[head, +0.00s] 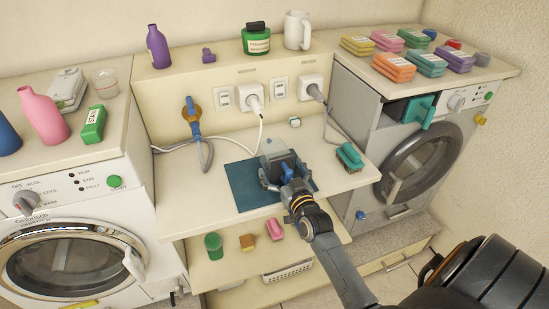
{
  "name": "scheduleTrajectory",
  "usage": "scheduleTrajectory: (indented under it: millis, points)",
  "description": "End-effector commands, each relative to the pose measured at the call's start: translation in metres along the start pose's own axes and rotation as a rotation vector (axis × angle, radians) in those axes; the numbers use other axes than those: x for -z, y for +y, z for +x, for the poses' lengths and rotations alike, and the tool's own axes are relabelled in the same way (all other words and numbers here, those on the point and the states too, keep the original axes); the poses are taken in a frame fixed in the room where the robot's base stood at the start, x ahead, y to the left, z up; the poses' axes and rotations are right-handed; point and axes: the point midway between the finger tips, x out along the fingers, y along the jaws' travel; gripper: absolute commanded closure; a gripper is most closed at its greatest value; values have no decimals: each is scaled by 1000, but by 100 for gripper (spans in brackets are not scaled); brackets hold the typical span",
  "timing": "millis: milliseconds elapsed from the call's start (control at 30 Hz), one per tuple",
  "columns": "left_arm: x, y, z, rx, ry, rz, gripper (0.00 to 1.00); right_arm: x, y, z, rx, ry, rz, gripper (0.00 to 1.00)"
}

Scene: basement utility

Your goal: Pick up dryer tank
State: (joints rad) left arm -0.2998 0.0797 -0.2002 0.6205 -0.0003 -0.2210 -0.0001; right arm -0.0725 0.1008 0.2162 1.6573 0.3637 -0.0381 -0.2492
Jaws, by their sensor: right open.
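The dryer (398,180) is the grey machine at the right with a round door. A teal tank with a handle (428,112) sits at the slot in the upper left of its front, and seems to stick out a little. My right gripper (279,165) is open over the dark blue mat (245,191) on the middle counter, well to the left of the tank. A greyish, partly clear shape shows around its fingers; I cannot tell whether it is a separate object. My left gripper is not in view.
A teal brush (349,157) lies at the counter's right, near the dryer. Folded cloths (394,67) are stacked on the dryer top. A washer (75,250) stands at the left. A lower shelf (225,270) holds small items.

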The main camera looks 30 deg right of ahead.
Motion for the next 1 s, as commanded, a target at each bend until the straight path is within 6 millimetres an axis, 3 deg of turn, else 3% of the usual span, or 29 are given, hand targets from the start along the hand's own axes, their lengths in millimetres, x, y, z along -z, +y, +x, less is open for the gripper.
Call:
scheduleTrajectory:
  millis: [267, 500, 600, 1000]
  points:
    - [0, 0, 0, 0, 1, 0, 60, 0, 0, 4, 0, 0, -1, 0]
    - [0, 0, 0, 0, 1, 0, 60, 0, 0, 4, 0, 0, -1, 49]
    - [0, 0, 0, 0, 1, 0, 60, 0, 0, 4, 0, 0, -1, 63]
    - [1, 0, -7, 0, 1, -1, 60, 7, 0, 4, 0, 2, 0, 63]
